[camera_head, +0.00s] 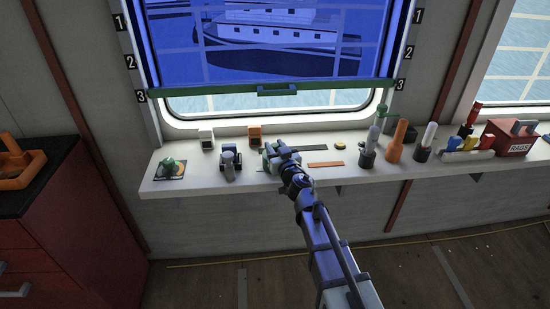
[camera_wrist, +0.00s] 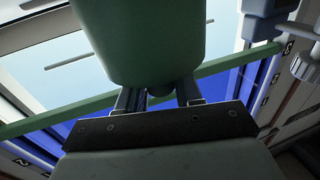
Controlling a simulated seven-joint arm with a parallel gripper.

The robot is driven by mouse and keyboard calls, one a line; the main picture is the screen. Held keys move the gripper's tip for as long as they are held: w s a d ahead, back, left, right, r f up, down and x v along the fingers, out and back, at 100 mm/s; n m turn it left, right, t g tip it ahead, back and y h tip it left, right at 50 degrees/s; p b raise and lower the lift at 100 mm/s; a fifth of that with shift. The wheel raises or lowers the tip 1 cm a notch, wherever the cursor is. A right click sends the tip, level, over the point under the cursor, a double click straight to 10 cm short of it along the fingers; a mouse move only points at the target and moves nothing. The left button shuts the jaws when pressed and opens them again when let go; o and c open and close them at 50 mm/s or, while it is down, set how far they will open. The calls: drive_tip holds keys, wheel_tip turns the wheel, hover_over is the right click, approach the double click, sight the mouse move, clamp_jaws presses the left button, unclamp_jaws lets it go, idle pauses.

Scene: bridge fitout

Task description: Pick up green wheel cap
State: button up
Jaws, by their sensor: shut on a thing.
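A green wheel cap (camera_wrist: 145,45) fills the upper middle of the wrist view, close to the camera. My gripper (camera_wrist: 160,97) is shut on it, with a finger at each side of its lower end; the fingertips are partly hidden behind it. In the head view my gripper (camera_head: 280,158) is over the middle-left part of the white shelf (camera_head: 300,176), with a pale green part (camera_head: 268,154) at its tip. I cannot tell from here whether the cap touches the shelf.
A black holder with a grey cylinder (camera_head: 230,163) and a small orange-fronted block (camera_head: 255,133) stand close left. An orange strip (camera_head: 326,164) lies to the right. A blue blind (camera_head: 270,45) hangs behind.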

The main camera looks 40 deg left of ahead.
clamp_jaws()
drive_tip(key=shift+r, duration=5.05)
drive_tip(key=shift+d, duration=0.1)
